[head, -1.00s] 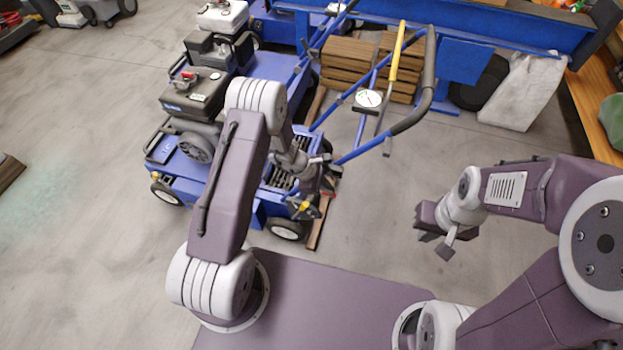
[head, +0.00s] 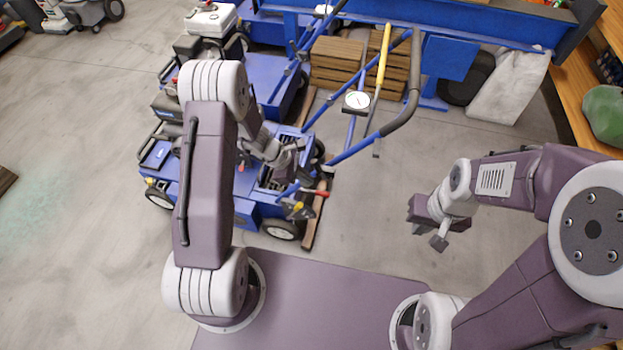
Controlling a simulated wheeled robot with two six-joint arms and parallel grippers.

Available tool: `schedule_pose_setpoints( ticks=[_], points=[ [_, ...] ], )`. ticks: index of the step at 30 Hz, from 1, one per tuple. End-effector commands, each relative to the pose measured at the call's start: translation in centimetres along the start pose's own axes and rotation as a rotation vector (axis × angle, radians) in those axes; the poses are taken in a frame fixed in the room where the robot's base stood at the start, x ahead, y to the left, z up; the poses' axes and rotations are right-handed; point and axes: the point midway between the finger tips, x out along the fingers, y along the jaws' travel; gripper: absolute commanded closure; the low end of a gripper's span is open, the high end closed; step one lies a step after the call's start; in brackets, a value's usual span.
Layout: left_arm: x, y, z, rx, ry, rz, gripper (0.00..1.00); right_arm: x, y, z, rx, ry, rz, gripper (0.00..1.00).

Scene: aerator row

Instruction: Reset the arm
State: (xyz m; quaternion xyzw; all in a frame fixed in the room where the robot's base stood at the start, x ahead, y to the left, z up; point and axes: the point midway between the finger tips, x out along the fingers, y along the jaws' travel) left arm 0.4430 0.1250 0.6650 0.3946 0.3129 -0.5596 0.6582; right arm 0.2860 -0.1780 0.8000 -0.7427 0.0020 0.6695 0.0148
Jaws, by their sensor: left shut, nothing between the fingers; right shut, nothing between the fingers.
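My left arm reaches up from the left of my base and bends over the blue aerator (head: 205,190). Its gripper (head: 288,168) is over the aerator's rear deck, dark against dark parts; its fingertips are hard to make out. It is shut and empty. A red-tipped lever (head: 316,192) and a small yellow part (head: 297,208) show just below and right of it; I cannot tell whether it touches anything. My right gripper (head: 428,230) is shut and empty, held over bare floor to the right of the aerator.
Wooden planks (head: 335,62), a white sack (head: 508,88) and a wooden shelf (head: 575,105) stand behind. Floor between handlebar and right gripper is clear.

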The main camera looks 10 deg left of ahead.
Motion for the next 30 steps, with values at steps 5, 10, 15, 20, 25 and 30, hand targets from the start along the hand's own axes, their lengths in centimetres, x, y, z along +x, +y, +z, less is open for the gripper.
schedule_pose_setpoints(
  ticks=[5,10,15,20,25,30],
  points=[
    [0.0,0.0,0.0,0.0,0.0,0.0,1.0,0.1,0.0,0.0,0.0,0.0,0.0,1.0],
    [-0.6,-0.3,0.5,0.051,0.007,-0.013,1.0,0.0,0.0,0.0,0.0,0.0,0.0,1.0],
    [-6.0,-4.5,3.2,0.502,0.086,-0.141,1.0,0.0,0.0,0.0,0.0,0.0,0.0,1.0],
    [-11.1,-8.9,3.7,0.975,0.185,-0.278,1.0,0.1,0.0,0.0,0.0,0.0,0.0,1.0],
    [-15.3,-12.0,3.0,1.387,0.288,-0.396,1.0,0.1,0.0,0.0,0.0,0.0,0.0,1.0],
    [-20.8,-12.2,4.7,1.56,0.333,-0.453,1.0,-4.6,-0.1,-0.5,0.0,0.0,0.0,1.0]
  ],
)
